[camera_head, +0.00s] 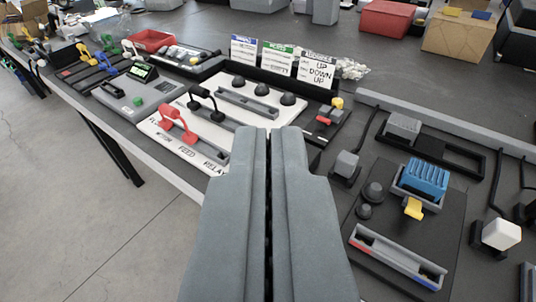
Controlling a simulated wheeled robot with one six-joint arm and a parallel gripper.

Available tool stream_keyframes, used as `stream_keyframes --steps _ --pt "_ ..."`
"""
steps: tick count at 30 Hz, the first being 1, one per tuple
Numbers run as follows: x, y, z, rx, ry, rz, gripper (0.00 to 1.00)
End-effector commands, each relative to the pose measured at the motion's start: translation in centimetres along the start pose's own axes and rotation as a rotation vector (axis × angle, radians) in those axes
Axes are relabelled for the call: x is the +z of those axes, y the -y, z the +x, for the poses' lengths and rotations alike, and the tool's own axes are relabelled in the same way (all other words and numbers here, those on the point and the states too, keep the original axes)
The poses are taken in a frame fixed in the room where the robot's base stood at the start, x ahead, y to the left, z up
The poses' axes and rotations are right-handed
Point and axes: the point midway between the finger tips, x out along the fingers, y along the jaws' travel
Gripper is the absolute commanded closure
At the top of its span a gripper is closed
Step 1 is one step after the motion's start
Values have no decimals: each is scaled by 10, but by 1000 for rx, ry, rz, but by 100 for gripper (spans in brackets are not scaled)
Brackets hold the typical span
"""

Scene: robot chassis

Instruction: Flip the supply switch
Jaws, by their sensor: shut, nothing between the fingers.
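My gripper (270,132) is in the lower middle, its two grey fingers pressed together and empty. It points at the table beside a white switch panel (150,130). No label that I can read says supply. Labels on the panel's front edge include FEED and RELAY; another is too small to read. A red lever handle (174,121) stands raised at the panel's left. A black lever handle (205,100) stands behind it. Black round knobs (238,81) and a grey slotted bar (248,103) are at the back. My fingers hide the panel's right front corner.
Three sign cards (317,68) stand behind the panel; one reads UP, DOWN, UP. At right, a dark board holds a blue finned block (424,178), a yellow lever (413,208) and a grey channel (398,255). A grey box (136,94) stands left.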

Motion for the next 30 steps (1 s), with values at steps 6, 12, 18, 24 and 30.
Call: stream_keyframes --steps 6,12,18,24,30 --pt "3 2 40 12 170 69 100" --pt "9 4 74 40 324 135 100" --pt "16 5 105 82 474 194 100" --pt "25 7 134 138 620 252 100" --pt "35 7 162 211 762 304 100"
